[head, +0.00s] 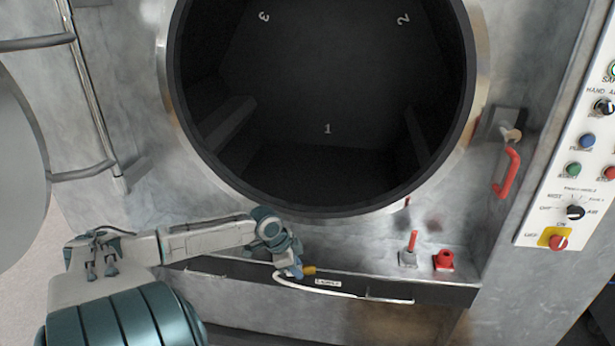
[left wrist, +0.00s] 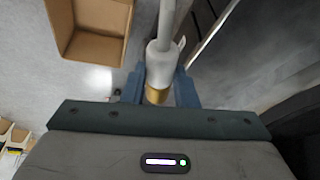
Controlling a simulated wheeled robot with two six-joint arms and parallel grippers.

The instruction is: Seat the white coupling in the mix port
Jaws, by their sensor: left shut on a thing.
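The white coupling (left wrist: 161,63) has a brass-coloured end (left wrist: 157,96) and a pale hose running from it. My left gripper (head: 292,270) is shut on it in front of the washer's lower ledge. In the left wrist view its blue fingers (left wrist: 159,82) lie on both sides of the coupling. In the head view the brass-coloured end (head: 308,270) points right, and the gripper hides most of the white body. A red round fitting (head: 444,260) sits on the ledge to the right, apart from the coupling; I cannot read a mix port label. My right gripper is not in view.
A grey fitting with an upright red lever (head: 409,256) stands between my gripper and the red fitting. The white hose (head: 345,294) loops along the ledge front. The large round drum opening (head: 325,90) is above. A red handle (head: 508,172) and control panel (head: 570,180) are at right.

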